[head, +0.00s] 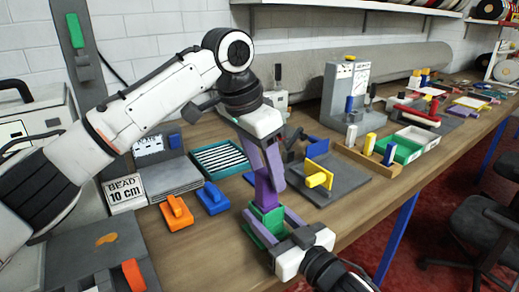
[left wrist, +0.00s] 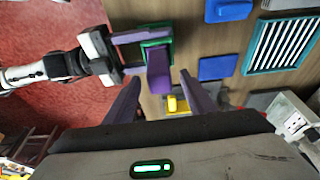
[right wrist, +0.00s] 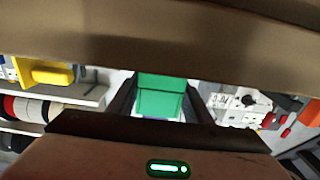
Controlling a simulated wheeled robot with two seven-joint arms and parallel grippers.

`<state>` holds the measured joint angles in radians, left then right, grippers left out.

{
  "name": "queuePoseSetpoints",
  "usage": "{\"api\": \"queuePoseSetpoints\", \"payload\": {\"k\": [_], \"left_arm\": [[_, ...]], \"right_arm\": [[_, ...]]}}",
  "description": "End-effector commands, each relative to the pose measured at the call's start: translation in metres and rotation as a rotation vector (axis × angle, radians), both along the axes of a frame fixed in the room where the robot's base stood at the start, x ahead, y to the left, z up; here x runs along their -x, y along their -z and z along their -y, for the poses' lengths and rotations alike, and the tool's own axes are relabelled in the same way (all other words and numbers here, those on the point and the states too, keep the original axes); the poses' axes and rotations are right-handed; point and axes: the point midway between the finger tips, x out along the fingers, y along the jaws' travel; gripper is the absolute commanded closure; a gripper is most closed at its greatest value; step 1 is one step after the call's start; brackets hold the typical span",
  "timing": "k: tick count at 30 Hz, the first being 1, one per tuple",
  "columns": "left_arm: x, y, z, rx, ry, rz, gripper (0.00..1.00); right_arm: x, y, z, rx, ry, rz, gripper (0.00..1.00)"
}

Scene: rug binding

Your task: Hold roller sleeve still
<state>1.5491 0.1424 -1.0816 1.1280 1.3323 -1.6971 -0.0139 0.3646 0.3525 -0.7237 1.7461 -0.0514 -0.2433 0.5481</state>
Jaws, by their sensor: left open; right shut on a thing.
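No part is clearly marked as the roller sleeve. A green block (head: 271,223) sits at the table's front edge. In the left wrist view a purple piece (left wrist: 158,72) stands at the green block (left wrist: 150,32). My right gripper (head: 283,226) is shut on the green block, which also shows between its fingers in the right wrist view (right wrist: 160,98). My left gripper (head: 265,190) is above, pointing down, its fingers open on either side of the purple piece with gaps in the left wrist view (left wrist: 158,80). The fingers hide part of the block in the head view.
Orange (head: 176,212) and blue (head: 213,198) blocks and a striped tray (head: 220,158) lie to the left. A grey machine (head: 343,95) stands behind.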

Motion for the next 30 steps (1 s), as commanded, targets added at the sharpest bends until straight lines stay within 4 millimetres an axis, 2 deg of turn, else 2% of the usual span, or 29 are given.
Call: {"api": "queuePoseSetpoints", "payload": {"k": [3, 9, 21, 29, 30], "left_arm": [[-0.003, 0.021, 0.005, -0.001, 0.000, -0.002, 0.50], [-0.007, 0.042, 0.010, -0.001, -0.001, -0.001, 0.50], [-0.009, 0.048, 0.012, 0.001, 0.000, 0.001, 0.50], [-0.009, 0.048, 0.012, 0.001, 0.000, 0.001, 0.94], [-0.009, 0.048, 0.012, 0.001, 0.000, 0.001, 0.74]], "right_arm": [[0.000, 0.000, 0.000, 0.001, 0.000, -0.001, 0.84], [0.000, 0.000, 0.000, 0.001, 0.000, -0.001, 0.84], [0.000, 0.000, 0.000, 0.001, 0.000, -0.001, 0.84], [0.000, 0.000, 0.000, 0.001, 0.000, -0.001, 0.84], [0.000, 0.000, 0.000, 0.001, 0.000, -0.001, 0.84]]}}
